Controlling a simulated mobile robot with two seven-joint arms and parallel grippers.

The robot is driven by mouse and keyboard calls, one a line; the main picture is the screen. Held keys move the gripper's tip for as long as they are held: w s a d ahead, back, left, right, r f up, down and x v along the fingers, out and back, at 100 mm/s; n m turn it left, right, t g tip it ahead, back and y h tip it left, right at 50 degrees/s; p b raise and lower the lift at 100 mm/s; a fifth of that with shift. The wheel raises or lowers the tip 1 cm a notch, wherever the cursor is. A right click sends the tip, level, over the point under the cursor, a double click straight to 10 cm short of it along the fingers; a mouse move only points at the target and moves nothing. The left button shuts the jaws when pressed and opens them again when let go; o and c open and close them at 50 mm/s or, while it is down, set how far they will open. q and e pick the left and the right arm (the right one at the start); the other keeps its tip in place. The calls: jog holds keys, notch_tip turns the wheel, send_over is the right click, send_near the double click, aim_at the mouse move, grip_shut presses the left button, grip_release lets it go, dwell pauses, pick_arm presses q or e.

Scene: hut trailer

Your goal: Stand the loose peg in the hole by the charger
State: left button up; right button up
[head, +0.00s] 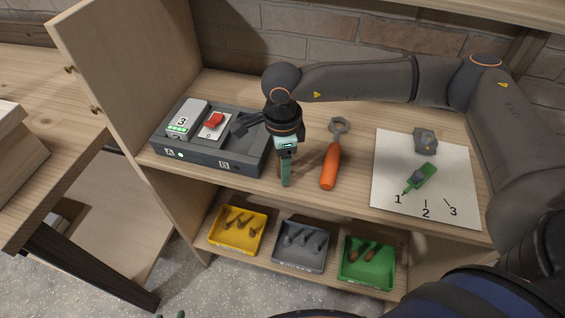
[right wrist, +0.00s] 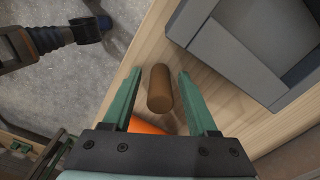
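The loose peg is a brown cylinder that shows in the right wrist view (right wrist: 159,88), on the wooden top between my right gripper's fingers. In the head view those fingers mostly hide it. My right gripper (head: 286,168) points down, just right of the charger; the wrist view shows it open (right wrist: 158,92), with a gap on each side of the peg. I cannot tell whether the peg stands or lies. The charger (head: 205,157) is a dark grey box marked A and B, also at upper right in the wrist view (right wrist: 190,20). I cannot make out the hole. A small green tip of my left gripper (head: 180,314) shows at the bottom edge.
Two blocks, marked 3 (head: 187,118) and 0 (head: 214,124), sit on the charger. An orange-handled wrench (head: 330,165) lies close right of my gripper. A white numbered sheet (head: 392,165) is farther right. Yellow (head: 217,240), grey (head: 300,266) and green (head: 366,283) trays sit on the lower shelf.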

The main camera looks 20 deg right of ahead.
jog(key=shift+r, duration=0.4)
notch_tip(320, 180, up, 12)
jog(key=shift+f+b, duration=0.2)
jog(key=shift+b, duration=0.1)
dwell(0.4)
